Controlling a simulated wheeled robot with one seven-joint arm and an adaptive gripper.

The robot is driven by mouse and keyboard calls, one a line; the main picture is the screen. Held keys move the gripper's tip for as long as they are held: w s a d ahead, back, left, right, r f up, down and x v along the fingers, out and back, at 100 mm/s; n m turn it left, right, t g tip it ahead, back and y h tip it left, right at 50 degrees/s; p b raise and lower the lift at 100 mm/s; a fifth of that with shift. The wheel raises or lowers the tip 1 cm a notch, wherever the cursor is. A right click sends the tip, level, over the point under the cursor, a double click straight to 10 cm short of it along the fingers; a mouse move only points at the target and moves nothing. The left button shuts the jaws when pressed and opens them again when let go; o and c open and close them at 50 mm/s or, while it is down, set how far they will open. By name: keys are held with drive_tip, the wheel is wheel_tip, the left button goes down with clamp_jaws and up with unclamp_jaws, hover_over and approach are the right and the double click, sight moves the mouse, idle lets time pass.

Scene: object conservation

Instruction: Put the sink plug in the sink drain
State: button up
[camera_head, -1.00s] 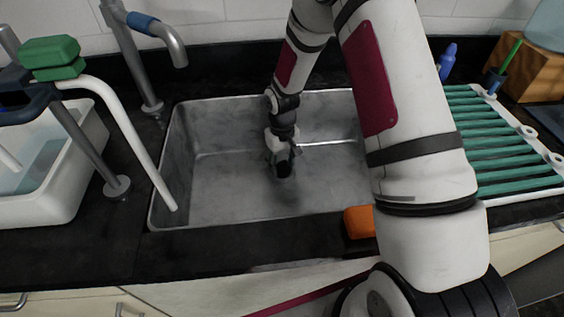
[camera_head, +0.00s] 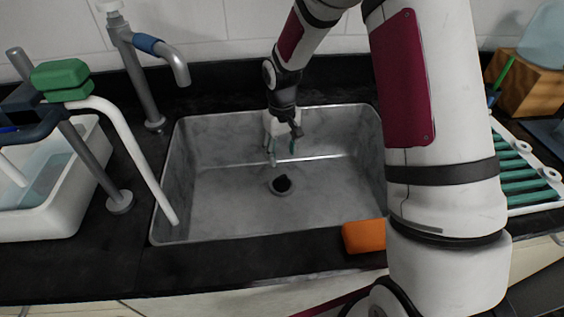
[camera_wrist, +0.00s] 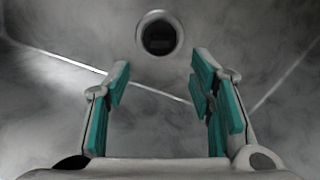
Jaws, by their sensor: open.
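The sink drain (camera_head: 281,186) is a round opening with a pale metal rim in the floor of the grey sink (camera_head: 225,205). Its centre is dark, and I cannot tell whether that is a bare hole or a dark plug seated in it. The drain also shows at the top middle of the wrist view (camera_wrist: 159,35). No separate sink plug is seen elsewhere. My gripper (camera_head: 281,152) is inside the sink, behind and above the drain, apart from it. In the wrist view its teal-padded fingers (camera_wrist: 160,80) are wide apart with nothing between them.
A curved tap (camera_head: 160,50) stands behind the sink at the left. A white basin (camera_head: 50,215) and a white tube (camera_head: 135,150) are at the left. An orange block (camera_head: 364,236) sits on the front rim. A green-slatted rack (camera_head: 525,170) is at the right.

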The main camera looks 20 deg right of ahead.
drive_tip(key=s+d+r+m+t, duration=0.1)
drive_tip(key=s+r, duration=0.6)
drive_tip(key=r, duration=0.3)
drive_tip(key=s+r, duration=0.7)
drive_tip(key=r, duration=0.3)
drive_tip(key=s+r, duration=0.2)
drive_tip(key=s, duration=0.8)
drive_tip(key=s+r+m+t, duration=0.1)
drive_tip(key=s+r, duration=0.1)
drive_tip(key=s, duration=0.8)
drive_tip(key=shift+a+r, duration=0.2)
drive_tip(key=shift+a, duration=0.25)
drive_tip(key=shift+r, duration=0.1)
wheel_tip(320, 180, up, 9)
drive_tip(key=t+p, duration=0.2)
drive_tip(key=p, duration=0.5)
drive_tip(key=shift+f, duration=0.2)
